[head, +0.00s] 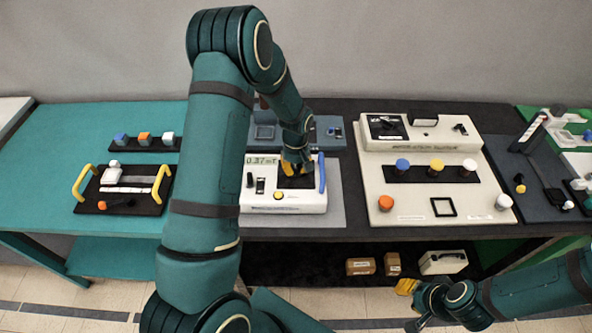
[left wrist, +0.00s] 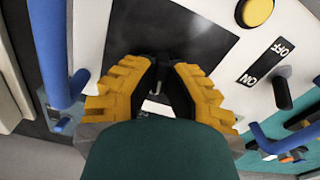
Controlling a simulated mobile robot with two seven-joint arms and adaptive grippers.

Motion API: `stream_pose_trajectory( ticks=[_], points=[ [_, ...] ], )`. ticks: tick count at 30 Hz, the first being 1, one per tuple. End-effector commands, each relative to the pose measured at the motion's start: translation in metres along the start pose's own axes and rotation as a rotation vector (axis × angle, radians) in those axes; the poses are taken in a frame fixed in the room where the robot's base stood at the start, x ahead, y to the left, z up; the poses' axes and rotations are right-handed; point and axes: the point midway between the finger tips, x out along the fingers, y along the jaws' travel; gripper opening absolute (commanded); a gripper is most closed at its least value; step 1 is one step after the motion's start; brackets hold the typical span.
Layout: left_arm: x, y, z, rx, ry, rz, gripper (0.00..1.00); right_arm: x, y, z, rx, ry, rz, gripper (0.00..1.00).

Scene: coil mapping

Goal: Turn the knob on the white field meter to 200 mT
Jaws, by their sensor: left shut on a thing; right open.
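The white field meter (head: 258,203) stands on the middle of the table. Its display (head: 262,160) appears to read 0.37 mT. My left gripper (head: 296,168) reaches down onto the black panel (left wrist: 170,30) at the meter's right side. In the left wrist view its yellow fingers (left wrist: 162,72) are closed on the knob, which is mostly hidden between the dark fingertips. The knob's setting and scale marks cannot be read. My right gripper (head: 408,288) is open and empty, low at the right in front of the table.
The meter has a yellow button (left wrist: 257,12), an ON/OFF switch (left wrist: 282,92) and a blue handle (head: 322,173) close to the gripper. A beige coil panel (head: 400,203) with coloured knobs stands at right. A black tray (head: 140,207) with yellow handles lies at left.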

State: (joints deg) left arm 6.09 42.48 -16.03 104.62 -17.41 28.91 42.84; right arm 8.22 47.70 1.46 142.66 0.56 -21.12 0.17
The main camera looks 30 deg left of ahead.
Motion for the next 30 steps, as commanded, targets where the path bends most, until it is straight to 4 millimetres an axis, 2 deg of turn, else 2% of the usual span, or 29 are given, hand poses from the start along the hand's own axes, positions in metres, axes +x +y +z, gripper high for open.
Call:
stream_pose_trajectory(
  ticks=[12,30],
  points=[
    [0.003,-0.001,0.001,0.394,-0.004,-0.001,0.0,0.019,0.006,0.003,0.0,0.0,0.004,0.35],
    [0.002,-0.001,0.002,0.897,-0.006,-0.001,0.0,0.031,0.01,0.004,0.0,0.0,0.006,0.35]
  ],
)
